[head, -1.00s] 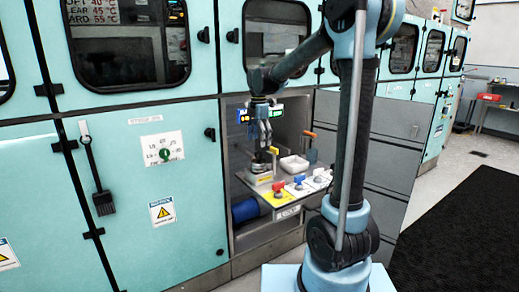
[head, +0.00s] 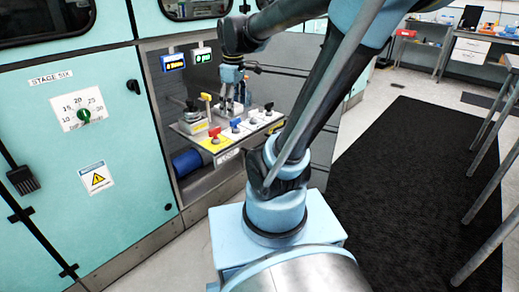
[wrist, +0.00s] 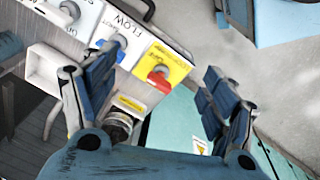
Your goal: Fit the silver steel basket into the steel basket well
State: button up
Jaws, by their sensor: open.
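My gripper (head: 232,92) hangs over the middle of the small bench in the open bay in the head view. In the wrist view its two blue-padded fingers (wrist: 150,98) are wide apart with nothing held between them. A round silver metal piece (wrist: 118,127) shows low between the fingers, beside a yellow label. In the head view a grey metal fitting with a round top (head: 191,118) stands at the bench's left end, apart from my gripper. This may be the steel basket in its well; I cannot tell basket from well.
A white tray (wrist: 47,70) shows in the wrist view. A blue cylinder (head: 187,163) lies under the bench.

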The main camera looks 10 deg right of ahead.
jog(key=s+d+f+m+t, duration=0.1)
jog(key=s+d+f+m, duration=0.5)
jog(key=s+f+m, duration=0.5)
jog(key=s, duration=0.2)
jog(key=shift+s+d+f, duration=0.15)
jog(key=shift+s+f, duration=0.1)
jog(key=shift+s, duration=0.05)
jog(key=shift+w+f, duration=0.2)
jog(key=shift+w, duration=0.2)
